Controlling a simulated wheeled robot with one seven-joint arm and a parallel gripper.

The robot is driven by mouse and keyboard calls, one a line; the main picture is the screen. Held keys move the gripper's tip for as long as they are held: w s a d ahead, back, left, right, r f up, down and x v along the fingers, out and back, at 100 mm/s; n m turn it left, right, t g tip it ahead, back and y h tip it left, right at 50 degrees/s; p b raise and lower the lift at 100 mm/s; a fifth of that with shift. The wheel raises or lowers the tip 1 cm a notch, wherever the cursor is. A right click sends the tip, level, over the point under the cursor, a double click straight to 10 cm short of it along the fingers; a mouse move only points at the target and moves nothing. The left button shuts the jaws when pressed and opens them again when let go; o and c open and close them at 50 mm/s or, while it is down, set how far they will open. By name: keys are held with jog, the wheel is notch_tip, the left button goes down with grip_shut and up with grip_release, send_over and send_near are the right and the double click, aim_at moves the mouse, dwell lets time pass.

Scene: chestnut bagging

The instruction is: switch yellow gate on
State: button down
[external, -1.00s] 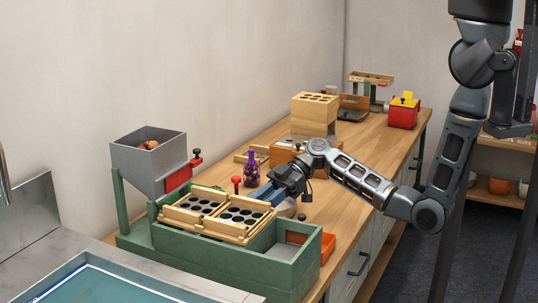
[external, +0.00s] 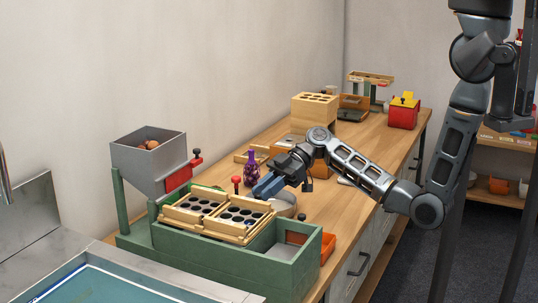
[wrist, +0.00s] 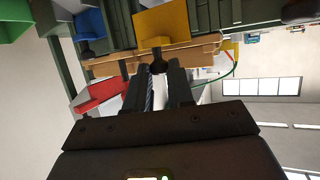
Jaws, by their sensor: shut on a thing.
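In the wrist view a yellow plate (wrist: 163,22), the yellow gate, sits by a wooden bar (wrist: 195,52). A black round knob (wrist: 157,67) is at the plate's edge. My gripper (wrist: 158,74) has its two dark fingers close together on either side of this knob, shut on it. In the external view my gripper (external: 264,189) is above the counter, just behind the green station. Its end looks blue there, and I cannot make out the yellow plate or the knob beside it.
The green station (external: 240,255) holds wooden trays with dark holes (external: 215,212). A grey hopper (external: 150,160) with a red gate (external: 178,178) stands at left. A purple bottle (external: 250,167) is close behind my gripper. A red box (external: 402,117) with a yellow top stands far back.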

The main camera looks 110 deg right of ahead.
jog(key=shift+r, duration=0.35)
jog(key=c, duration=1)
grip_release()
jog(key=b+v, duration=0.1)
jog(key=v, duration=0.6)
jog(key=shift+s+d+r, duration=0.1)
jog(key=shift+s+r, duration=0.05)
jog(key=shift+s, duration=0.2)
